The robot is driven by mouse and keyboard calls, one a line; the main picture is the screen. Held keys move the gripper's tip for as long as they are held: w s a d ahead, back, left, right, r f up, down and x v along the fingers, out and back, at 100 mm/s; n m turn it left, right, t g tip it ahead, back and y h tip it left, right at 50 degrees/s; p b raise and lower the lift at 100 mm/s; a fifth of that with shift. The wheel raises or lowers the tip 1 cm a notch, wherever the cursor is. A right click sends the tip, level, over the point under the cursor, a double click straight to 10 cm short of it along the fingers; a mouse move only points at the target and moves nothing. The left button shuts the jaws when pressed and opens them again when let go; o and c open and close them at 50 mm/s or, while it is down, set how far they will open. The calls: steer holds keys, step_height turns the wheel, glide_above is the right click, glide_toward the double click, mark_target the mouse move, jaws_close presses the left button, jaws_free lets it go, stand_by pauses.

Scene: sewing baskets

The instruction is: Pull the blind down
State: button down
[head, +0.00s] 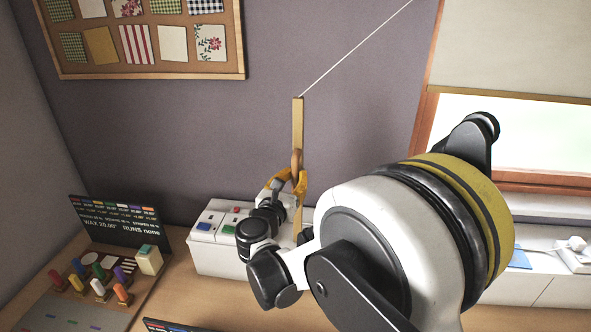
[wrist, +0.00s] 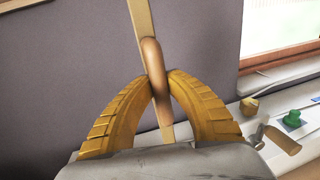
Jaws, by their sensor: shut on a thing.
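A cream blind (head: 520,45) hangs over the upper part of the window at the right in the head view, and bright glass shows below it. A thin white cord (head: 355,50) slants down from the top edge to the top of a narrow vertical wooden strip (head: 298,120) by the grey wall. A brown wooden pull (head: 296,158) is in front of the strip; it also shows in the wrist view (wrist: 153,62). My gripper (wrist: 159,82) has its yellow fingers shut on the pull, one on each side. The pull's lower end shows between the fingers.
A white box with coloured switches (head: 205,232) stands on the wooden counter below my gripper. A dark display panel (head: 118,222) and a tray with several coloured spools are at the left. A pinboard with cloth squares (head: 150,72) hangs above. My arm hides part of the sill.

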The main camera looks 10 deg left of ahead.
step_height(320, 180, down, 17)
steer(key=b, duration=1)
steer(key=shift+r, duration=0.15)
steer(key=shift+s, duration=0.1)
steer(key=c, duration=1.3)
jaws_free()
steer(key=s+a, duration=0.1)
steer(key=s, duration=1.1)
steer(key=shift+a, duration=0.3)
steer(key=shift+w, duration=0.1)
